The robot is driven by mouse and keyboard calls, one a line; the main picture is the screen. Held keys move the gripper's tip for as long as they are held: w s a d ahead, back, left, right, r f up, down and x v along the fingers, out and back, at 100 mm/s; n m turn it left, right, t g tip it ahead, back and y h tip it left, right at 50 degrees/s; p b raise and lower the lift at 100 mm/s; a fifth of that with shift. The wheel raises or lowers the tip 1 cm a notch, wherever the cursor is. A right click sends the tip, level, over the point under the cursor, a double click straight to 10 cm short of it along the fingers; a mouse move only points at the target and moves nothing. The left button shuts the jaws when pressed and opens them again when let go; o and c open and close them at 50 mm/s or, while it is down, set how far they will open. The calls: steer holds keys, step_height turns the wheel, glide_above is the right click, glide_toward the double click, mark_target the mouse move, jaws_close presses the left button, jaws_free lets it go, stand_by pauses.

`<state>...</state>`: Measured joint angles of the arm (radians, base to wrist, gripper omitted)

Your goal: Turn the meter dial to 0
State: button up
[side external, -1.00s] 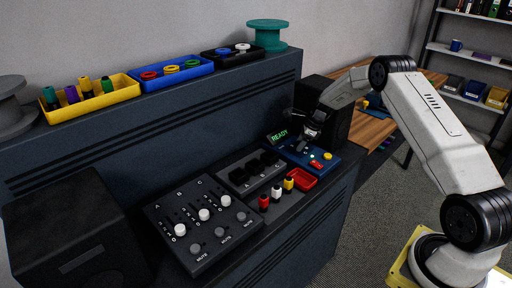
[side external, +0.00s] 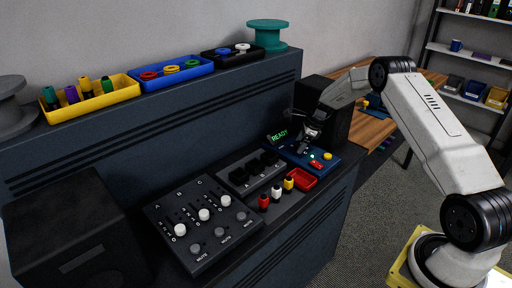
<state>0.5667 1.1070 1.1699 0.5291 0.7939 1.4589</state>
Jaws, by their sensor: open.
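A red tray (side external: 303,180) and red, white and yellow plugs (side external: 276,191) stand just in front. A dark socket block (side external: 250,174) and a slider panel (side external: 203,222) lie to the left. A black box (side external: 335,120) stands close behind my gripper.

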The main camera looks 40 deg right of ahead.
steer(key=shift+r, duration=0.1)
steer(key=v, duration=0.7)
steer(key=shift+r, duration=0.25)
steer(key=shift+s, duration=0.15)
steer(key=shift+s+a+f+n+g+h, duration=0.1)
steer(key=shift+a+f+n+g+h, duration=0.2)
steer(key=shift+n, duration=0.3)
steer(key=shift+s+a+f+n+g+h, duration=0.15)
steer(key=shift+a+n+g+h, duration=0.2)
steer(key=shift+n, duration=0.25)
steer(key=n+h, duration=0.1)
steer(key=n, duration=0.1)
steer(key=a+n+g+h, duration=0.1)
steer(key=n, duration=0.1)
steer(key=shift+a+f, duration=0.1)
steer(key=shift+f, duration=0.05)
steer(key=n+h, duration=0.1)
steer(key=a+n, duration=0.1)
steer(key=n, duration=0.1)
steer(key=shift+w+h, duration=0.3)
steer(key=shift+h, duration=0.05)
steer(key=n+h, duration=0.1)
steer(key=n, duration=0.1)
steer(key=w+a+r+n+h, duration=0.1)
steer(key=n, duration=0.1)
steer(key=shift+w+a+t, duration=0.15)
steer(key=shift+a+t, duration=0.1)
steer(key=shift+t, duration=0.1)
